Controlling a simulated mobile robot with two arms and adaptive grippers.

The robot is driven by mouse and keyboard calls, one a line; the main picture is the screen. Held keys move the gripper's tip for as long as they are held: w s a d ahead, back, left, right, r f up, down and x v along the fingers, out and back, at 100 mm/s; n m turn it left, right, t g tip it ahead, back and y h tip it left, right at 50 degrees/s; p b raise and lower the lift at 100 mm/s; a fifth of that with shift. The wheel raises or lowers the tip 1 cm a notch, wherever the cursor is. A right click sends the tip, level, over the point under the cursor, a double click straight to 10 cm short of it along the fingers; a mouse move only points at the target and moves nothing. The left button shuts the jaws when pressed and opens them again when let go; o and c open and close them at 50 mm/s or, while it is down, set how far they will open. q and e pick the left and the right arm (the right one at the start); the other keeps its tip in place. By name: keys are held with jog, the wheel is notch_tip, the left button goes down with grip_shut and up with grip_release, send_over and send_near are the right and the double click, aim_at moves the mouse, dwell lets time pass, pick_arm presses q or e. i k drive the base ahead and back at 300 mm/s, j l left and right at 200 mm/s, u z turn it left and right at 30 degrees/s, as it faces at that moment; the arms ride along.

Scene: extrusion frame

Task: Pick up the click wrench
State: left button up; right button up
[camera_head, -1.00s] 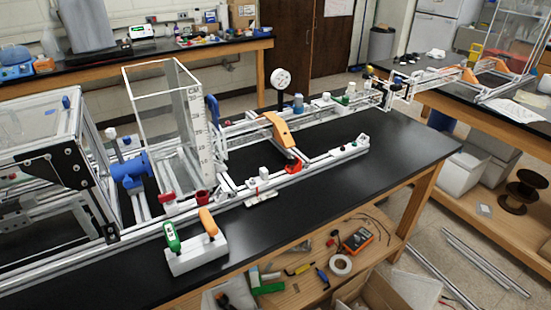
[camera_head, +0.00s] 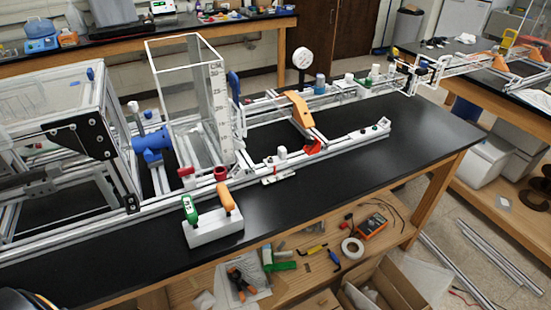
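A white holder block (camera_head: 215,231) stands near the front edge of the black bench top. Two tools stand upright in it: one with a green handle (camera_head: 189,208) on the left and one with an orange handle (camera_head: 229,202) on the right. Their lower parts are hidden in the block. I cannot tell which of them, if either, is the click wrench. Neither of my grippers is in view. A dark rounded part at the lower left corner looks like part of my own body.
An aluminium extrusion frame with a clear tank (camera_head: 195,100) fills the back of the bench (camera_head: 330,210). A small white bracket (camera_head: 279,175) lies right of the holder. The bench front right of the holder is clear. A wooden shelf below holds tools, tape and boxes.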

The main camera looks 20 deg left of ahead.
aim_at(192, 217)
jog(key=u, duration=1.35)
